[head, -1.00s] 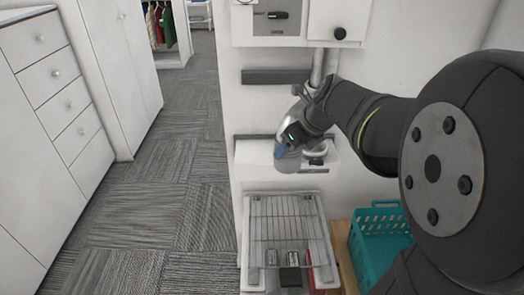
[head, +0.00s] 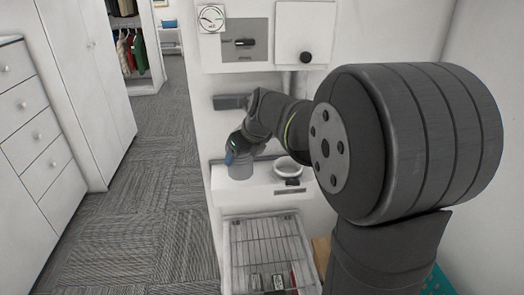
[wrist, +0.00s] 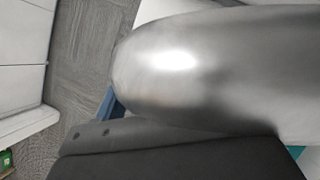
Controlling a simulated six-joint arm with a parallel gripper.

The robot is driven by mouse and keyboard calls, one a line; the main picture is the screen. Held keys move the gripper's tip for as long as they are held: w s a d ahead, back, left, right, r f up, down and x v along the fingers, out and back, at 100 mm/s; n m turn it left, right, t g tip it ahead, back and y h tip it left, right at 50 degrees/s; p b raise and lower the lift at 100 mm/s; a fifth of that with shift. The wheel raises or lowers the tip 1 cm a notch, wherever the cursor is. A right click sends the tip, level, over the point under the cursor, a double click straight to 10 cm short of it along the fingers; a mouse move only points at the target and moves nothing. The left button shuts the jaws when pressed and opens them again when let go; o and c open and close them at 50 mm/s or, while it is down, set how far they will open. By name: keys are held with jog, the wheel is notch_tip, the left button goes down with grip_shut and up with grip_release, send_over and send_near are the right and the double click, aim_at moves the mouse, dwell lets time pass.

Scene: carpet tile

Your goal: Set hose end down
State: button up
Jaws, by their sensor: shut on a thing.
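My gripper (head: 231,157) is over the left part of a white shelf (head: 262,192) on the wall unit. It is shut on a grey metallic thing (head: 240,167), which I take to be the hose end. In the wrist view the smooth, rounded metal hose end (wrist: 210,75) fills much of the picture. A blue finger of my gripper (wrist: 113,104) shows beside it, and the other finger is hidden. The hose end's lower edge shows close to the shelf top, but I cannot tell whether it touches.
A white ring-shaped bowl (head: 288,169) and a small dark item (head: 292,183) are right of the hose end. A wire rack (head: 265,245) stands below. A teal basket (head: 438,283) is at lower right. Drawers (head: 35,135) line the left, with clear carpet (head: 150,205) between.

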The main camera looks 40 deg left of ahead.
jog(key=w+a, duration=0.5)
jog(key=shift+w+a+f, duration=0.15)
jog(key=shift+f, duration=1)
jog(key=shift+w+a+f, duration=0.2)
jog(key=shift+f, duration=1)
jog(key=shift+w+a+f, duration=0.15)
jog(key=shift+f, duration=1)
jog(key=shift+f, duration=0.15)
jog(key=o, duration=1.1)
jog(key=shift+c, duration=0.2)
